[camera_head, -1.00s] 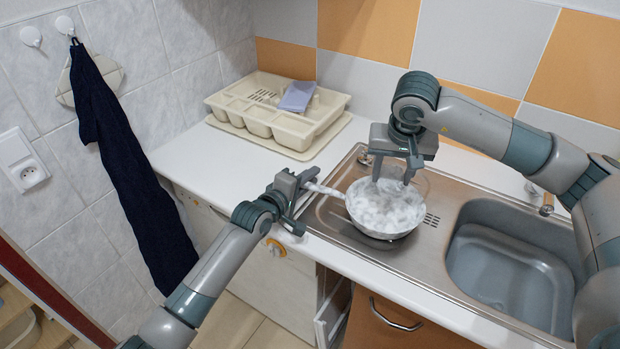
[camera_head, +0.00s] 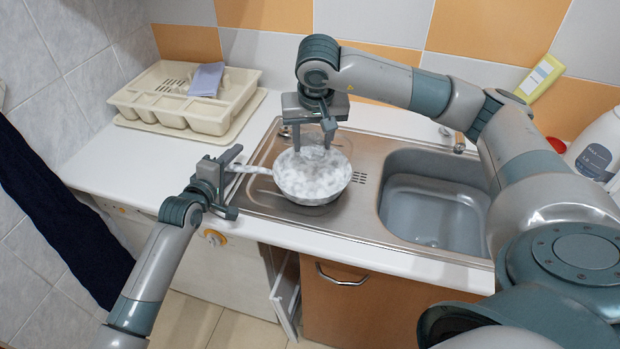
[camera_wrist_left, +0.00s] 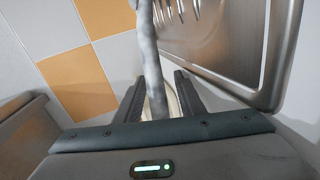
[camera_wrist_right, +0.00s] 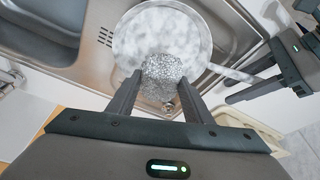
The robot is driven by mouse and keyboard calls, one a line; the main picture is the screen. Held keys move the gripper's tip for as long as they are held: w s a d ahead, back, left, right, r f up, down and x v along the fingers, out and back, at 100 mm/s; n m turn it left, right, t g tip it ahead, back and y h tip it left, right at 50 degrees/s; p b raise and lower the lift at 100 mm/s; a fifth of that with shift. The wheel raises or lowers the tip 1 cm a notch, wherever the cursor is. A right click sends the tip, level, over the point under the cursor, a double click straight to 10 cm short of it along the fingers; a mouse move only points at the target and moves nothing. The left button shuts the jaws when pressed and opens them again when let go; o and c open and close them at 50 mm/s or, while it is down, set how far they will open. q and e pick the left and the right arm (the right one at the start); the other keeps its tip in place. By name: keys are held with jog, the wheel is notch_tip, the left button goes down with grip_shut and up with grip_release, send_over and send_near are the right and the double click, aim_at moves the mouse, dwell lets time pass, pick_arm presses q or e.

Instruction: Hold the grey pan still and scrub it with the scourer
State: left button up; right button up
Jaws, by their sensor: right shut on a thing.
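The pan (camera_head: 312,190), coated in white foam, sits on the steel drainer left of the sink basin. Its handle (camera_head: 250,169) points left and is streaked white. My left gripper (camera_head: 229,180) is around the handle. In the left wrist view the handle (camera_wrist_left: 151,70) passes between the left fingers (camera_wrist_left: 158,92), with a visible gap beside it, so they look open. My right gripper (camera_head: 313,142) points down over the pan. In the right wrist view it is shut on a silvery, wiry scourer (camera_wrist_right: 161,77) at the foamy pan (camera_wrist_right: 150,35). In the head view foam and fingers obscure the scourer.
The sink basin (camera_head: 435,200) is right of the pan. A cream rack (camera_head: 185,98) with a bluish cloth (camera_head: 207,79) stands at the back left. White counter (camera_head: 110,165) is clear. A yellow-labelled pack (camera_head: 540,77) and a white bottle (camera_head: 600,145) stand at the right.

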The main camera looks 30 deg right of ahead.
pick_arm(q)
jog(key=shift+s+a, duration=0.1)
dwell(0.3)
jog(key=v, duration=1.1)
jog(key=shift+s+a+r, duration=0.15)
jog(key=shift+s+a, duration=0.05)
jog(key=shift+a, duration=0.15)
jog(key=shift+s, duration=0.1)
pick_arm(e)
jog(key=shift+a+f, duration=0.1)
